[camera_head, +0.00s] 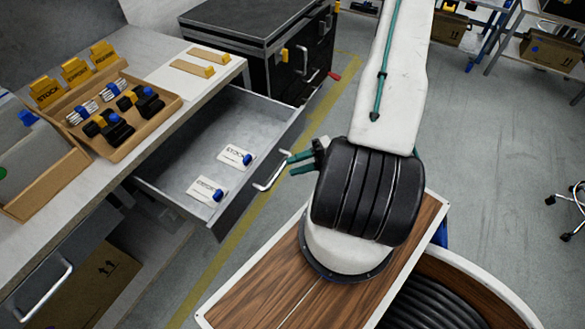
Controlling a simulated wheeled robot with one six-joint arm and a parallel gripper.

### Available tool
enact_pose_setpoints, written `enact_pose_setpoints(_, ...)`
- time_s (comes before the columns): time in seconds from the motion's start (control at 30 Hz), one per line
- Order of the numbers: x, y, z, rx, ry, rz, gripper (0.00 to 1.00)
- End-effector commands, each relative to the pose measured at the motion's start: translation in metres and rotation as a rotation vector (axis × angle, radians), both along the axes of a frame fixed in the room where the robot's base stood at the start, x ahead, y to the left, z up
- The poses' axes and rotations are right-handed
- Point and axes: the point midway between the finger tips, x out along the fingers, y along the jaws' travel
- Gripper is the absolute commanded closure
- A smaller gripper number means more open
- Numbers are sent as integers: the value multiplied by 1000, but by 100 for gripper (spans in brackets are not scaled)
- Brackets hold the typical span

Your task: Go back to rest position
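My gripper (291,164) has two green fingers pointing left. They look apart, with nothing visible between them. They sit just right of the silver handle (268,178) of an open grey drawer (215,150), and I cannot tell whether they touch it. Two white cards with blue clips, one (237,157) further back and one (207,191) nearer, lie in the drawer. My white and black arm hides part of the gripper's base.
The workbench (150,62) on the left holds a wooden tray (160,117) with black and yellow items, and yellow labelled blocks (76,72). A black case (262,35) stands behind the drawer. Cardboard boxes (548,52) sit on shelves at back right.

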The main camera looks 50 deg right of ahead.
Motion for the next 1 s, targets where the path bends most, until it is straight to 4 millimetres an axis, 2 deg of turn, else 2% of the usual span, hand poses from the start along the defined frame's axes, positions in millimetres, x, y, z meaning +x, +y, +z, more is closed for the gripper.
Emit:
enact_pose_setpoints(0.2,-2,-12,2,-2,0,9,64)
enact_pose_setpoints(0.8,-2,-13,3,-2,1,12,64)
enact_pose_setpoints(0.9,1,-13,9,-17,8,39,64)
enact_pose_setpoints(1.0,7,-13,25,-57,34,108,64)
